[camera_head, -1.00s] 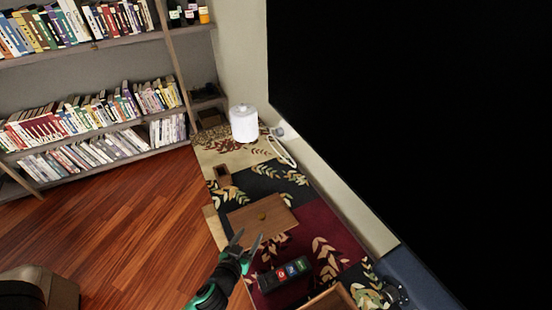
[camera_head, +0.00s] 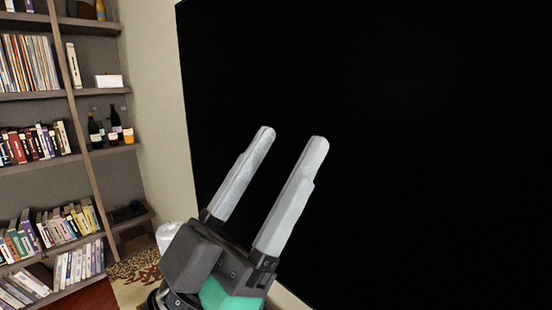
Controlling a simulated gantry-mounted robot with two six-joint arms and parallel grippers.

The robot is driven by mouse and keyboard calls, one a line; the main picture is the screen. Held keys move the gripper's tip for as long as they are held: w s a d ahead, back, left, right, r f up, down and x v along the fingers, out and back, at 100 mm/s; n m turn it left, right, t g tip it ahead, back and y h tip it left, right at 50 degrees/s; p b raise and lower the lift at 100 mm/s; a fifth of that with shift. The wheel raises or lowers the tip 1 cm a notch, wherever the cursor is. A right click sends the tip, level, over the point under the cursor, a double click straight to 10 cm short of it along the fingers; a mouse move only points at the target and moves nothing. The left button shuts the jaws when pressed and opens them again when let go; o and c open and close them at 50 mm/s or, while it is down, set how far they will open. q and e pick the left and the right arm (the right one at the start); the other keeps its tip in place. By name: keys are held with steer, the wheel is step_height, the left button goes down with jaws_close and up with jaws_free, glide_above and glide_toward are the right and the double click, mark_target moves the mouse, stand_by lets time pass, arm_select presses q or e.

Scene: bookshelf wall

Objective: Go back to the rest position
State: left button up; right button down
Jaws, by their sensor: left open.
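My left gripper (camera_head: 294,134) is raised close to the camera, in the lower middle of the head view. Its two pale grey fingers point up and stand apart, with nothing between them. Behind the fingers is a large black panel (camera_head: 400,120) that fills the right of the view. My right gripper is not in view.
A bookshelf (camera_head: 120,148) with books, dark bottles (camera_head: 96,132) and a white box (camera_head: 109,81) stands at the left. A white cylinder (camera_head: 166,232) is partly hidden behind my gripper. A patterned rug (camera_head: 130,275) and a strip of wooden floor (camera_head: 88,298) show below.

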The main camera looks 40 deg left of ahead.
arm_select(q)
steer(key=shift+s+d+r+h, duration=0.2)
steer(key=shift+s+r+h, duration=0.1)
steer(key=shift+s+r, duration=0.15)
steer(key=shift+r, duration=0.1)
